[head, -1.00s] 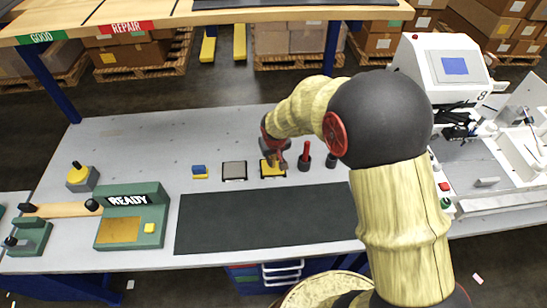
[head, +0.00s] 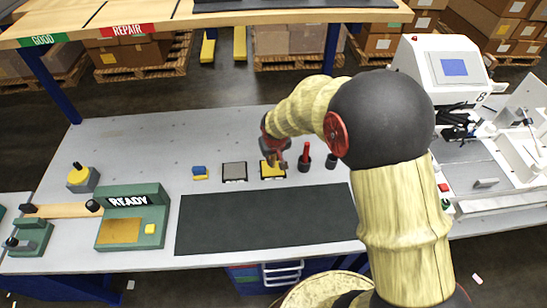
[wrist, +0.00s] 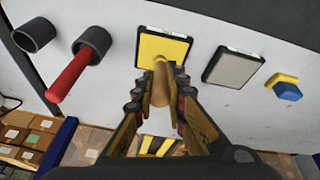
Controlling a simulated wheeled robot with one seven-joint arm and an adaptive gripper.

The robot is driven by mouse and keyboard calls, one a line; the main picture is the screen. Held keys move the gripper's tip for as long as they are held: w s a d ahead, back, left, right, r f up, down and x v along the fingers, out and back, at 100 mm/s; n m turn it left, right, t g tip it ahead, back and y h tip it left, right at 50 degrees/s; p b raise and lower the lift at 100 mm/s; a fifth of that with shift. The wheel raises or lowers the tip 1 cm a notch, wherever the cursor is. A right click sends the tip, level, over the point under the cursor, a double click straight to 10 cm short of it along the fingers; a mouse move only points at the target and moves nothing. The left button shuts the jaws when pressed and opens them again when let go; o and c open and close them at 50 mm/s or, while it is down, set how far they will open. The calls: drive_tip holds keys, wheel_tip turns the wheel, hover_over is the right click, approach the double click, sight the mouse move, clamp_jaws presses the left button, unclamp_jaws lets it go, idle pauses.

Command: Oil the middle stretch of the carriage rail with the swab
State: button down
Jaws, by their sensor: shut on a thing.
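My gripper (head: 276,158) is over the yellow pad (head: 272,170) on the grey bench. In the wrist view my gripper (wrist: 160,92) is shut on a tan, rod-like thing, which looks like the swab (wrist: 161,78). Its far end reaches the yellow pad (wrist: 163,48); I cannot tell whether it touches. The white plotter (head: 445,62) stands at the right of the head view. Its carriage rail cannot be made out clearly, and my arm covers part of that side.
A grey pad (head: 234,171) and a blue-and-yellow block (head: 200,172) lie left of the yellow pad. A red-handled tool (head: 306,152) stands in a dark cup, with another dark cup (head: 331,161) beside it. A dark mat (head: 255,220) lies in front. A green READY fixture (head: 133,217) stands left.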

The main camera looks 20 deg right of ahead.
drive_tip(key=shift+r+p, duration=1.8)
drive_tip(key=shift+r, duration=1.3)
